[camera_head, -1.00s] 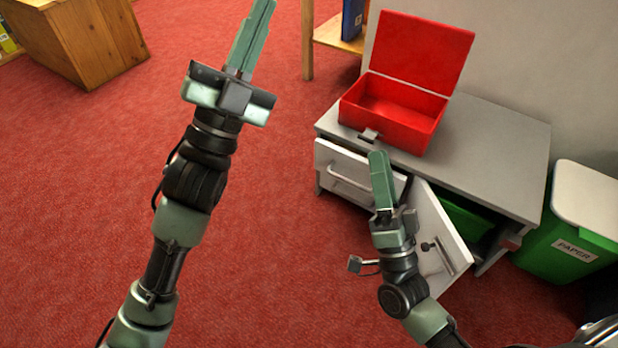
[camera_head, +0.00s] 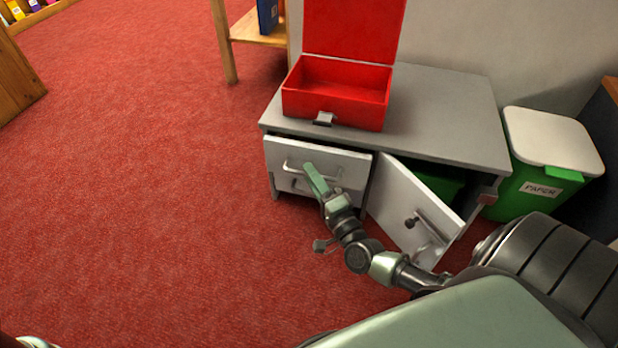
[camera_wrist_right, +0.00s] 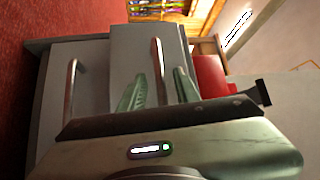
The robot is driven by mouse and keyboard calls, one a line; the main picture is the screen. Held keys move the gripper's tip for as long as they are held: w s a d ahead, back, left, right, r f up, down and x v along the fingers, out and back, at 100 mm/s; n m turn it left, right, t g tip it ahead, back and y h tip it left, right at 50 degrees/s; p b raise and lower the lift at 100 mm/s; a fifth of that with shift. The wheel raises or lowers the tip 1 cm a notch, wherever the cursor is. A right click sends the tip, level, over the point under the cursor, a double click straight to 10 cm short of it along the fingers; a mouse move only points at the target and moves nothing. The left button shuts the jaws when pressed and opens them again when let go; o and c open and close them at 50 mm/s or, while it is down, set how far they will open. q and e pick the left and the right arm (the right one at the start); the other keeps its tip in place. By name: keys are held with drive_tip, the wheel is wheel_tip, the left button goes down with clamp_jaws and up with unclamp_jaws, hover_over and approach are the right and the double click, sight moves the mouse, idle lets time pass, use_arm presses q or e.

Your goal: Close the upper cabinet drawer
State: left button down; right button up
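The grey cabinet (camera_head: 450,125) has a white upper drawer (camera_head: 278,155) with a bar handle. The drawer front stands out a little from the cabinet and from the lower drawer under it. My right gripper (camera_head: 312,175) is in front of the drawers, by the upper drawer's handle. In the right wrist view, the upper drawer (camera_wrist_right: 128,65) and its handle (camera_wrist_right: 157,75) show turned sideways. The fingers (camera_wrist_right: 158,90) are apart, with the handle appearing between them; contact cannot be told. My left gripper is out of view.
A cabinet door (camera_head: 395,205) hangs open right of the drawers, close to my right arm. An open red box (camera_head: 335,105) stands on the cabinet top. A green paper bin (camera_head: 515,190) is at the right. The red carpet at left is clear.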

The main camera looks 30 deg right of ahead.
drive_tip(key=shift+w+r, duration=0.1)
drive_tip(key=shift+w, duration=0.4)
clamp_jaws()
idle(1.1)
